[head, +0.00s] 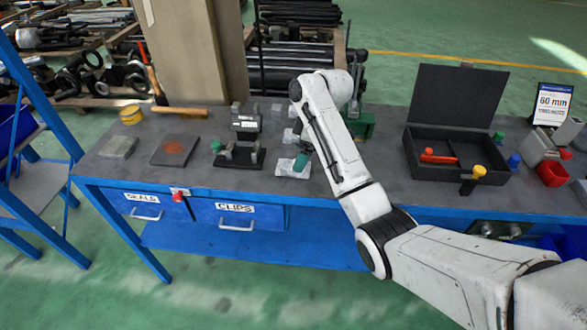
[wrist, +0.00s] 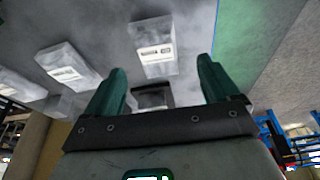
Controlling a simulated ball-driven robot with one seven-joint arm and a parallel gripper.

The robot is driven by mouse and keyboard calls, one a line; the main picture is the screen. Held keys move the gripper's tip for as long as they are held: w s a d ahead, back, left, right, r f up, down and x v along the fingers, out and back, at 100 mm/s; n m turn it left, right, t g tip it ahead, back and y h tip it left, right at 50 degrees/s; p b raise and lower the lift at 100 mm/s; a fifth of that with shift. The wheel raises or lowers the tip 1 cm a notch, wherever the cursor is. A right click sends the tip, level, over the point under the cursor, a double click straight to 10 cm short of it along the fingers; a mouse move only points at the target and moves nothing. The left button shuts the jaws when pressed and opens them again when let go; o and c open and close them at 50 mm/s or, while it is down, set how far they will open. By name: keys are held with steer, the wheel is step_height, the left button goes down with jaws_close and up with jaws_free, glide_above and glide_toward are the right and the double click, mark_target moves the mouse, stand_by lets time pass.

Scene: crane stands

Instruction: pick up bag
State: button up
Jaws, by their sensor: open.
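Several pale, clear-looking bags with white labels lie on the grey worktop. One bag (wrist: 153,48) lies ahead of and between my fingertips in the wrist view, apart from them. A second bag (wrist: 67,66) lies to its left, with another (wrist: 20,86) further left. In the head view, one bag (head: 291,169) lies near the bench front, right under my gripper (head: 301,161) and partly hidden by it. My gripper (wrist: 161,76) is open, with two green fingers spread and nothing held between them.
A dark fixture (head: 240,156) stands just left of my gripper. A black open case (head: 456,150) with tools sits at right. A green block (head: 362,127) stands behind my arm. Drawers marked SEALS (head: 142,205) and CLIPS (head: 237,216) are below the worktop (head: 330,193).

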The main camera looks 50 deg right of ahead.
steer(key=shift+p+x, duration=0.55)
steer(key=shift+x, duration=2.4)
steer(key=shift+w+d, duration=0.1)
steer(key=shift+w, duration=0.1)
steer(key=shift+c, duration=0.3)
steer(key=c, duration=1.2)
